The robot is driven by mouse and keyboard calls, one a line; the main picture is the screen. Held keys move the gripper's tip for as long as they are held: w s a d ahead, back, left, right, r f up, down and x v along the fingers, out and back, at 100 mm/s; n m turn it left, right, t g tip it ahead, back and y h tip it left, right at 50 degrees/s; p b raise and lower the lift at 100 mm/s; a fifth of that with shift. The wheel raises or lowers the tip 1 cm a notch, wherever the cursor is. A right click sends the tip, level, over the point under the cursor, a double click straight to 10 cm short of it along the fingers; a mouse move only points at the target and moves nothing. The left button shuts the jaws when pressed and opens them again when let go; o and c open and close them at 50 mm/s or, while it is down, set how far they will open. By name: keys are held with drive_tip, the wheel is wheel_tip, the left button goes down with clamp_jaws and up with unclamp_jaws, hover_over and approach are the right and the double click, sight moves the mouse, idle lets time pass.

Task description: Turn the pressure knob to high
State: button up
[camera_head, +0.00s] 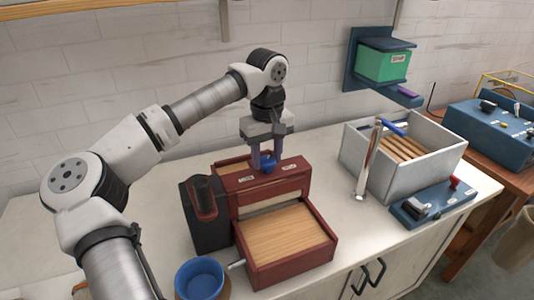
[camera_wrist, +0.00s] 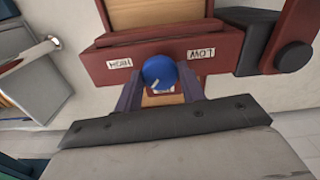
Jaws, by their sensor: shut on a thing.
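The blue round pressure knob (camera_head: 268,162) sits on the top front of a dark red press (camera_head: 222,181). In the wrist view the knob (camera_wrist: 160,72) has a pale mark near its lower left edge. A HIGH label (camera_wrist: 119,64) and a LOW label (camera_wrist: 201,53) appear upside down on either side of it. My gripper (camera_head: 269,164) points down from above, its two purple fingers shut on the knob, one on each side. In the wrist view the fingers of my gripper (camera_wrist: 161,86) flank the knob. The knob's far underside is hidden.
A wooden bed (camera_head: 283,233) fills the press's front. A grey bin (camera_head: 440,160), a metal post (camera_head: 368,160) and a blue switch box (camera_head: 432,205) stand to the right.

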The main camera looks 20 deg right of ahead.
sight(267, 160)
drive_tip(key=m, duration=0.5)
drive_tip(key=shift+r, duration=0.1)
drive_tip(key=shift+m+p, duration=0.4)
drive_tip(key=shift+m, duration=2)
drive_tip(key=o, duration=1)
drive_tip(key=shift+c, duration=0.2)
wheel_tip(267, 160, up, 14)
drive_tip(key=b, duration=0.1)
drive_tip(key=shift+b, duration=0.4)
drive_tip(key=shift+f, duration=0.25)
